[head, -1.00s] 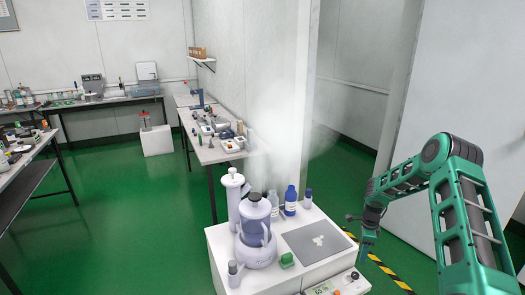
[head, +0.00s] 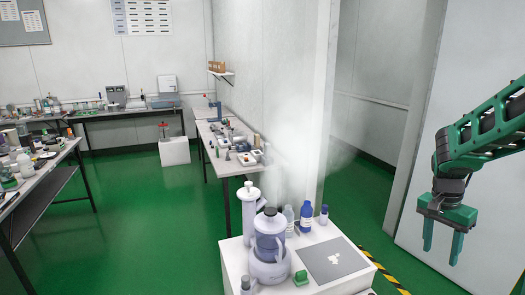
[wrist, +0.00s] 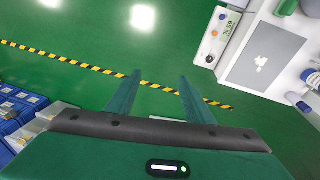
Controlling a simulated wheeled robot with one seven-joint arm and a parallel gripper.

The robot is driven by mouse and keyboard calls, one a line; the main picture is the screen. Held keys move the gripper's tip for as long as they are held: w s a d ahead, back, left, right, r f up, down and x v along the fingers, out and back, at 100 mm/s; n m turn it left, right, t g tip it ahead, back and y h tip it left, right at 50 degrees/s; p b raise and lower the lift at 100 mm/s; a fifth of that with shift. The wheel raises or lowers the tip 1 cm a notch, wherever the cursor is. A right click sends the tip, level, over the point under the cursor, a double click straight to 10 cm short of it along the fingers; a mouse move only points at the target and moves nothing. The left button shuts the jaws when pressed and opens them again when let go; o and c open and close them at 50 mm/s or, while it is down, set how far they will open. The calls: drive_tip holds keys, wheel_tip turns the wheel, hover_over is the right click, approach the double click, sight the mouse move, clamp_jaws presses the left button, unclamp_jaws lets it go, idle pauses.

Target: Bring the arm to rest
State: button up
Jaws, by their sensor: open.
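My gripper (head: 440,248) is at the right of the head view, its two green fingers pointing down and spread apart. It is open, and nothing shows between the fingers. It hangs in the air to the right of the white cabinet, clear of it. In the wrist view my gripper (wrist: 155,78) shows above the green floor, with both fingers apart and empty. My arm reaches in from the right edge of the head view.
A white cabinet (head: 235,262) carries a grey plate (head: 330,265), a lilac humidifier-like device (head: 269,240) giving off mist, and several bottles. Blue bins (wrist: 20,125) lie at the wrist view's left. Yellow-black tape (wrist: 75,62) crosses the open green floor (head: 150,230). A white wall panel (head: 470,90) stands behind my arm.

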drive_tip(key=s+a+r+n, duration=0.2)
drive_tip(key=s, duration=0.6)
drive_tip(key=s+a+r+n+y, duration=0.1)
drive_tip(key=s+a+n, duration=0.1)
drive_tip(key=s, duration=0.6)
drive_tip(key=s+a+r+n+y, duration=0.1)
drive_tip(key=s+a, duration=0.3)
drive_tip(key=s, duration=0.5)
drive_tip(key=shift+r+n+t, duration=0.3)
drive_tip(key=shift+r+n, duration=0.4)
drive_tip(key=shift+r, duration=0.1)
drive_tip(key=shift+w+f, duration=0.25)
drive_tip(key=shift+w, duration=0.35)
